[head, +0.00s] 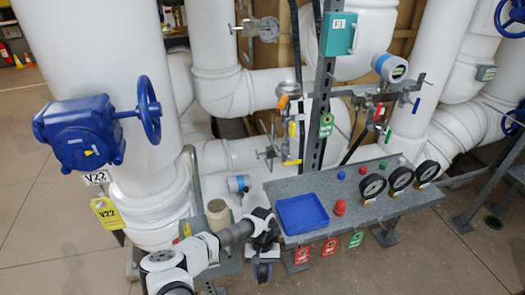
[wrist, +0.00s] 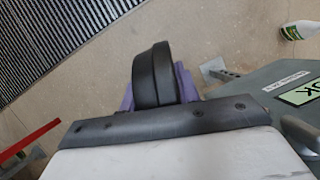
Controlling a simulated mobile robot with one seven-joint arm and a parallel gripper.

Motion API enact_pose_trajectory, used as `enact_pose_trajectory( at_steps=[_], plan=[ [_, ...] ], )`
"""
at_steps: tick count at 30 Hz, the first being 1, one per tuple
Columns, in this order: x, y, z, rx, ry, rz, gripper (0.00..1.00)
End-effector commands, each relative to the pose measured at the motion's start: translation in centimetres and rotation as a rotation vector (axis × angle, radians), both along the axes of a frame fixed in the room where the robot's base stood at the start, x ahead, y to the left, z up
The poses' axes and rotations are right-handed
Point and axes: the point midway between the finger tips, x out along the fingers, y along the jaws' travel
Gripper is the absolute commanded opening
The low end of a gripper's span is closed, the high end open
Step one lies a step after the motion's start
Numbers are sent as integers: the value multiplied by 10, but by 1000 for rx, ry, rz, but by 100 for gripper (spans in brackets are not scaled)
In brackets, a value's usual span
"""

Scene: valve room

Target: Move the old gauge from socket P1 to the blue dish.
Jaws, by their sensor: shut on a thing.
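My gripper (head: 263,228) is just left of the bench, near the left edge of the blue dish (head: 302,214). In the wrist view, my gripper (wrist: 158,88) is shut on a black round body (wrist: 152,75), which looks like a gauge seen edge-on. Three dark-rimmed gauges (head: 400,178) stand at the bench's right. I cannot read a socket label P1.
A red cap (head: 339,207) stands right of the dish, with small coloured knobs (head: 362,170) behind. Red and green tags (head: 330,246) hang along the front edge. A tan cylinder (head: 218,215) stands left of my gripper. White pipes crowd the back; the floor in front is clear.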

Motion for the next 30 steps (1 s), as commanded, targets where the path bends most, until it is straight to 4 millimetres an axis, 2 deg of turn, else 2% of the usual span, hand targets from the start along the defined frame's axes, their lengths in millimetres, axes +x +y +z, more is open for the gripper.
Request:
enact_pose_trajectory(
  at_steps=[1,3,9,23,30],
  plan=[
    [0,0,-19,0,0,0,12],
    [0,0,-32,-1,0,1,12],
    [0,0,-58,-1,-1,1,12],
    [0,0,-67,-1,-1,1,12],
    [0,0,-80,-1,-1,1,12]
  ],
)
